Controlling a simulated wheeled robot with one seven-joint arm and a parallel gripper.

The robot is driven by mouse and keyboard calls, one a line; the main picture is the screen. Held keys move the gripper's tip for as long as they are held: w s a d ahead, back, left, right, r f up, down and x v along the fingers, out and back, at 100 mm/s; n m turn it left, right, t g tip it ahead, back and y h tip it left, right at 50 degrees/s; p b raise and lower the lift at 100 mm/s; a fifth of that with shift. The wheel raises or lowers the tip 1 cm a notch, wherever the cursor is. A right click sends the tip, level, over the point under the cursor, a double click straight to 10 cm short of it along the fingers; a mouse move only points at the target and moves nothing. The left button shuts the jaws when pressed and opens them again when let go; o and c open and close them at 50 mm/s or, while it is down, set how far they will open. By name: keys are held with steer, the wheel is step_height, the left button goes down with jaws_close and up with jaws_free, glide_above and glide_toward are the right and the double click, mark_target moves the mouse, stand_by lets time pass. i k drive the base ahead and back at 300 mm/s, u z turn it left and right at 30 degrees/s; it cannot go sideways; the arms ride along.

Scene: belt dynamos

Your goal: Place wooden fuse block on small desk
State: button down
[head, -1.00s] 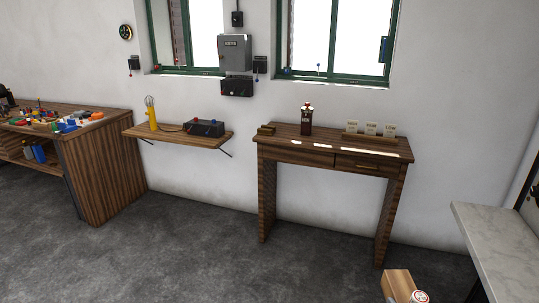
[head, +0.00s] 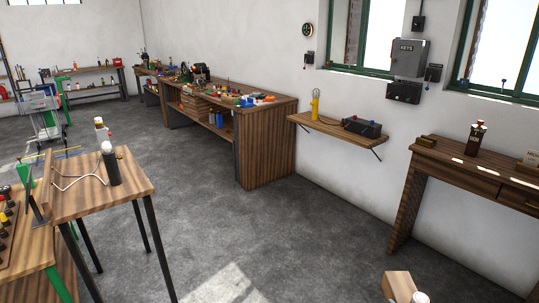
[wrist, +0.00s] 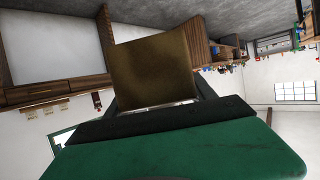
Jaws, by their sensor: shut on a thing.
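The wooden fuse block (head: 398,286) shows at the bottom edge of the head view, with a round white and red piece beside it. In the wrist view the block (wrist: 155,70) is a brown square face. My gripper (wrist: 155,98) is shut on it, and it is held in the air. A small wooden table with dark legs (head: 135,168) stands at front left in the head view. A wooden desk with a drawer (head: 440,168) stands against the right wall. I cannot tell from looks alone which is the small desk.
The small table carries a dark cylinder (head: 110,165) and a white cable. A wall shelf (head: 335,130) holds a yellow lamp and a black box. A cluttered workbench (head: 270,140) stands behind. The grey floor between is clear.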

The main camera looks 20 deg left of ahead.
mark_target(93, 174)
steer(key=u, duration=2.55)
steer(key=i, duration=2.9)
